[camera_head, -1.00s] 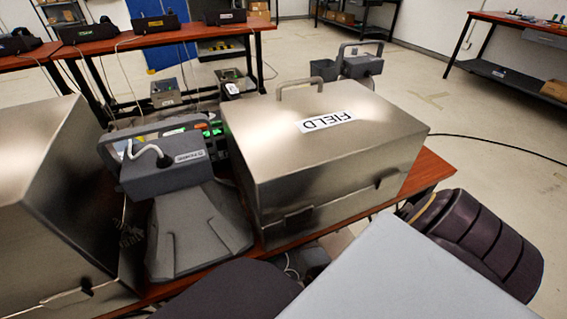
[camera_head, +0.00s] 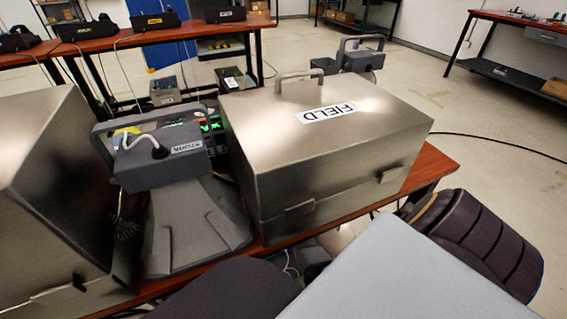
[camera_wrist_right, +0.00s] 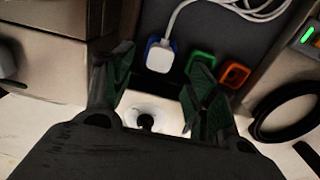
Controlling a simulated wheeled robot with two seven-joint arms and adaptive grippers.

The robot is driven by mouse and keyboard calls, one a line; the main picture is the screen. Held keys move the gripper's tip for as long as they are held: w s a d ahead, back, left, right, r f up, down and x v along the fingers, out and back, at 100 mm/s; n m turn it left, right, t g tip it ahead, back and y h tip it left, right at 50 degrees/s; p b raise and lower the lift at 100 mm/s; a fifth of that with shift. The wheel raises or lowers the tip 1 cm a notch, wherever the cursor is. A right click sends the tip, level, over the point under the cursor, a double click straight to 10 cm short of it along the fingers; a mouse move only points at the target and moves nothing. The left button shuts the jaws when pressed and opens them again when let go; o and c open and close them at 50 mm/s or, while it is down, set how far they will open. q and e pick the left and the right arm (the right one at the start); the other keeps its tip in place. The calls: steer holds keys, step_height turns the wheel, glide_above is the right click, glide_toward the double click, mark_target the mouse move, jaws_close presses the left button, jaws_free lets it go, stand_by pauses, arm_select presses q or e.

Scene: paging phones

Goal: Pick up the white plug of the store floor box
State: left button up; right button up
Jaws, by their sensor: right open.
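In the right wrist view a white plug (camera_wrist_right: 160,56) with a white cable sits in a blue-framed socket on a dark panel (camera_wrist_right: 220,35). I cannot read a name on this panel. Green-framed (camera_wrist_right: 201,60) and orange-framed (camera_wrist_right: 234,74) sockets beside it look empty. My right gripper (camera_wrist_right: 160,68) is open. Its two dark green fingers stand on either side of the plug, with no contact visible. The right gripper does not show in the head view, and the left gripper is not in view.
A steel case labelled FIELD (camera_head: 280,170) and a grey handled device (camera_head: 165,160) stand on the wooden table (camera_head: 440,162). Another steel case (camera_head: 40,180) stands at left. In the wrist view a black ring (camera_wrist_right: 285,110) lies right of the fingers.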

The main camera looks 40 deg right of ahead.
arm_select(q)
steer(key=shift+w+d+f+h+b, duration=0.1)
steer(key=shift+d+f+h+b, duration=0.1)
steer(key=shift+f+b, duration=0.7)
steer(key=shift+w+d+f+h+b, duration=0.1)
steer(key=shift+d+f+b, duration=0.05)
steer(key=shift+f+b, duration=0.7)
arm_select(e)
steer(key=shift+f, duration=2.7)
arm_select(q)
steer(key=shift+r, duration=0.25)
arm_select(e)
steer(key=c, duration=1.1)
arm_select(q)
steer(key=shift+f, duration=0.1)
arm_select(e)
steer(key=shift+r, duration=0.15)
